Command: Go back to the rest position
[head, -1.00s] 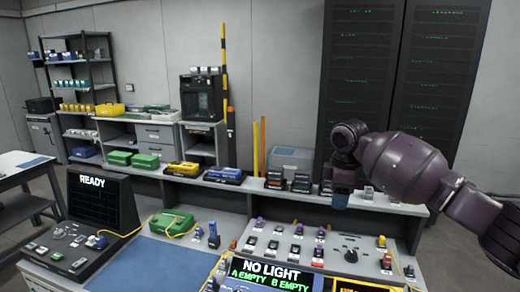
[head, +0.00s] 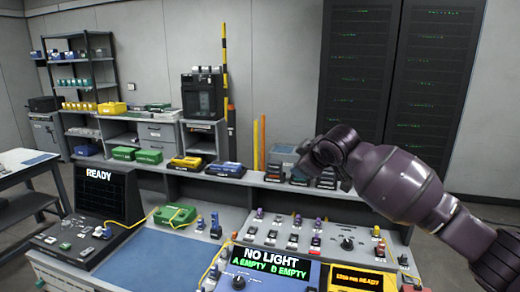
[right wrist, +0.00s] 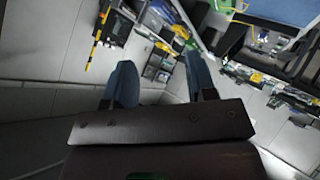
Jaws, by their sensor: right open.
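My right arm comes in from the right in the head view, raised above the bench, with its purple wrist (head: 330,150) in front of the back shelf. Its fingers are not clear in the head view. In the right wrist view, my right gripper (right wrist: 160,84) shows two blue fingers spread apart with nothing between them. The fingers are clear of the bench things. My left gripper is not in view.
The bench below holds a READY console (head: 100,205), a green case (head: 175,215), a NO LIGHT panel (head: 268,270) and a switch panel (head: 290,238). A blue mat (head: 165,253) is bare. Black cabinets (head: 405,70) stand behind my right arm.

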